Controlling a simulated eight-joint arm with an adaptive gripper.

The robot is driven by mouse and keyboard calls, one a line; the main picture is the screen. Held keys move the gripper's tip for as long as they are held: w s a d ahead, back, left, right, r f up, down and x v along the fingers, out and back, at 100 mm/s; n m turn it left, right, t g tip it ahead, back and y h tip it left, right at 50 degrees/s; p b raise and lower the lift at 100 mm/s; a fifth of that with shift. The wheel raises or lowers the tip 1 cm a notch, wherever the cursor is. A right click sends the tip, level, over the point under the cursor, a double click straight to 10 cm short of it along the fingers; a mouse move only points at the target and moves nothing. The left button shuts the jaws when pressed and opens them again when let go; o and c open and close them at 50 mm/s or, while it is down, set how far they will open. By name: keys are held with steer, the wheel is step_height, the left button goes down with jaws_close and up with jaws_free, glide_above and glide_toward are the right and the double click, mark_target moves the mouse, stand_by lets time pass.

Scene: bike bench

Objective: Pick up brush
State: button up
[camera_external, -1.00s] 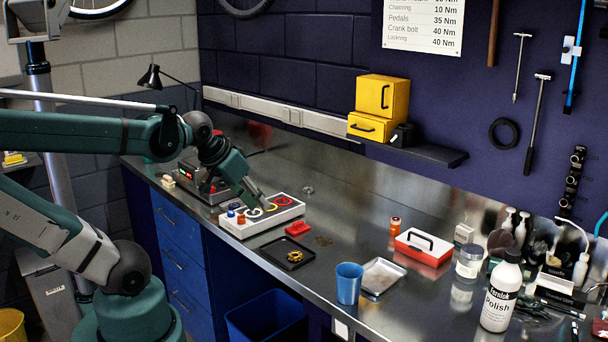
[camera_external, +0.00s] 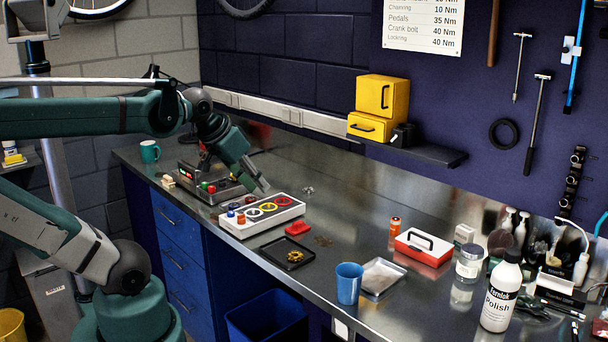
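I cannot make out a brush for certain. A small red object (camera_external: 298,228) lies on the bench in front of the white tray; its kind is too small to tell. Dark items (camera_external: 540,246) crowd the right end of the bench, and a brush among them cannot be told apart. My gripper (camera_external: 263,188) is over the bench just behind the white tray with coloured rings (camera_external: 250,228), pointing down and to the right. Its fingers are small and dark, so I cannot tell whether they are open, and I see nothing held.
A black tray with a yellow ring (camera_external: 275,260), a blue cup (camera_external: 348,284), a metal tray (camera_external: 395,275), and a red-and-white box (camera_external: 410,255) stand along the bench. A polish bottle (camera_external: 498,300) and jar (camera_external: 470,262) are at right. A shelf (camera_external: 440,157) overhangs the back.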

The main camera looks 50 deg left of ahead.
steer(key=w+a+r+n+g+y+p, duration=0.1)
steer(key=w+a+r+n+p, duration=0.3)
steer(key=a, duration=0.4)
steer(key=w+a+r+n+g+p, duration=0.1)
steer(key=w+a+r, duration=0.2)
steer(key=w+a, duration=0.35)
steer(key=w+a+r+n+g+p, duration=0.1)
steer(key=a+n+p, duration=0.15)
steer(key=a, duration=0.85)
steer(key=w+a+n+g+p, duration=0.1)
steer(key=a+n+g+p, duration=0.15)
steer(key=a, duration=0.75)
steer(key=n+g+h+p, duration=0.1)
steer(key=n+g+p, duration=0.1)
steer(key=n+p, duration=0.55)
glide_above(167, 175)
steer(key=shift+n+t, duration=0.25)
steer(key=shift+n, duration=0.1)
step_height(167, 175, down, 18)
steer(key=shift+r+b, duration=0.2)
steer(key=shift+b, duration=0.2)
steer(key=shift+d+f, duration=0.1)
steer(key=shift+f, duration=0.45)
steer(key=shift+f, duration=1.3)
